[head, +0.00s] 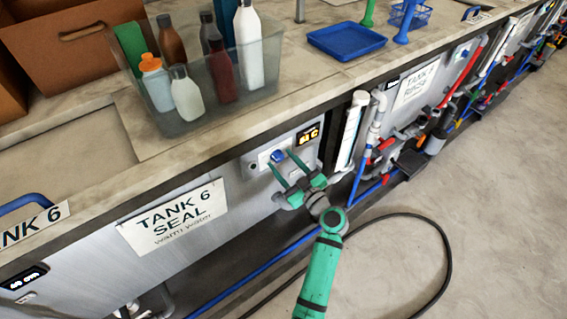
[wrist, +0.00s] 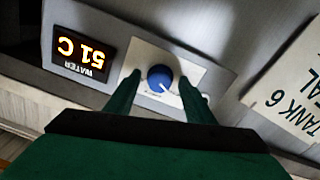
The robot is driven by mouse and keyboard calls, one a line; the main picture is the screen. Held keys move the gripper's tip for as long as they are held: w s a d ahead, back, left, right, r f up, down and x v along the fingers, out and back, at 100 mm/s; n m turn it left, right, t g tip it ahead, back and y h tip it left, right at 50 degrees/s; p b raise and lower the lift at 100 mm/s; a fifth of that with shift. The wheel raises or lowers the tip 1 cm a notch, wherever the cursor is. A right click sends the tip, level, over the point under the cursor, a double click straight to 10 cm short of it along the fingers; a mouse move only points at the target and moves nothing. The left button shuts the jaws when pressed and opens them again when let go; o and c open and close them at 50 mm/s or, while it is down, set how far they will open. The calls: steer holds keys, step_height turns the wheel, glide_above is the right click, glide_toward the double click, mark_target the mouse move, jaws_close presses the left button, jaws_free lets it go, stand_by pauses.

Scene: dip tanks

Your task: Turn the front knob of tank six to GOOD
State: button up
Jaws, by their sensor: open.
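The front knob (head: 277,156) of tank six is a small blue dial on a pale plate on the tank's front panel. In the wrist view the knob (wrist: 160,78) shows a white pointer mark toward its lower right; the plate's lettering is too small to read. My gripper (head: 287,168) is open in front of the panel. In the wrist view its green fingers (wrist: 162,88) stand on either side of the knob, apart from it as far as I can tell. A display (wrist: 82,50) beside the knob reads 51 C, labelled WATER, upside down in the wrist view.
The TANK 6 SEAL sign (head: 175,215) hangs left of the knob. A clear bin of bottles (head: 205,100) stands on the counter above. White pipes (head: 350,130) and a blue hose (head: 255,275) run nearby. A black cable (head: 447,265) lies on the open floor.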

steer(key=c, duration=1.1)
steer(key=shift+o, duration=0.2)
steer(key=shift+m, duration=0.3)
steer(key=m, duration=0.9)
steer(key=shift+m+g, duration=0.3)
steer(key=shift+m, duration=0.1)
steer(key=m, duration=0.7)
steer(key=shift+r, duration=0.1)
steer(key=m, duration=0.5)
steer(key=shift+m+y, duration=0.3)
steer(key=shift+m, duration=0.1)
